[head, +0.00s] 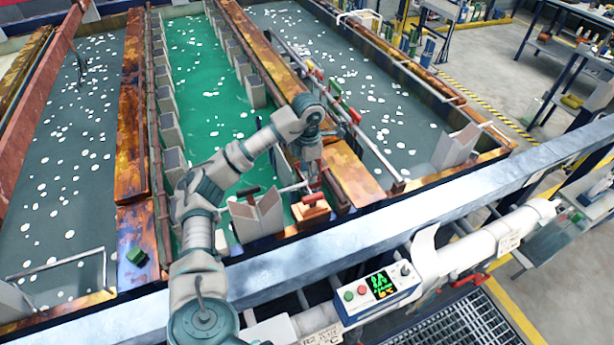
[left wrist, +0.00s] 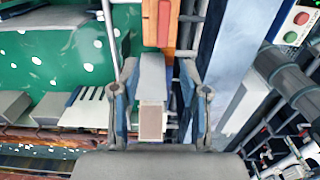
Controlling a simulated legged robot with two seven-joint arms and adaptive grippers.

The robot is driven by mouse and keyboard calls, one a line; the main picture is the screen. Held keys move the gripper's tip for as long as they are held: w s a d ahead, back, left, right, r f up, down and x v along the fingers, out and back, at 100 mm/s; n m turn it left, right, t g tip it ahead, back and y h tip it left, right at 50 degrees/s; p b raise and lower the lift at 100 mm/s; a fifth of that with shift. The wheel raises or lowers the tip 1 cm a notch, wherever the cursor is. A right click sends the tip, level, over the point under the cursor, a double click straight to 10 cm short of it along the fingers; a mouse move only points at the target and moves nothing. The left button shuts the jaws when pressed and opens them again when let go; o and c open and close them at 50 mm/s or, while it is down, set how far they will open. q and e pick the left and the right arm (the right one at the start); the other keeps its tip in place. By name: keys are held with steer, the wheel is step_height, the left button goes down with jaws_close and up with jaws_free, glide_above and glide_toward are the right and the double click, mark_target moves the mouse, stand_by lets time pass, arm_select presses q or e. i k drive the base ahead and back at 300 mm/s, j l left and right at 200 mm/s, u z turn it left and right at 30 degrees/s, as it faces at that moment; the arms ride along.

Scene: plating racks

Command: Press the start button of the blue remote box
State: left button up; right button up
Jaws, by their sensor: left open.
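The blue remote box (head: 385,303) has a white and blue case and sits on the pipework in front of the tanks, lower right of centre in the head view. Its face carries a red button (head: 348,296), a green button (head: 361,290), a lit display (head: 381,284) and a knob. It also shows, cut off, at the top right of the left wrist view, with its red button (left wrist: 301,18) and green button (left wrist: 291,37). My left gripper (head: 311,178) points down over the tank edge, up and left of the box and apart from it. Its fingers (left wrist: 158,85) are open.
A grey metal beam (head: 340,240) runs between the tanks and the box. Thick white pipes (head: 500,235) flank the box. An orange block with a red handle (head: 312,199) is close under my left gripper. A green-liquid tank (head: 205,85) lies beyond.

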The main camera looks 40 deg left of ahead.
mark_target(348, 297)
steer(key=k+l, duration=0.55)
steer(key=l, duration=0.15)
steer(key=k+l, duration=0.6)
steer(key=l, duration=0.15)
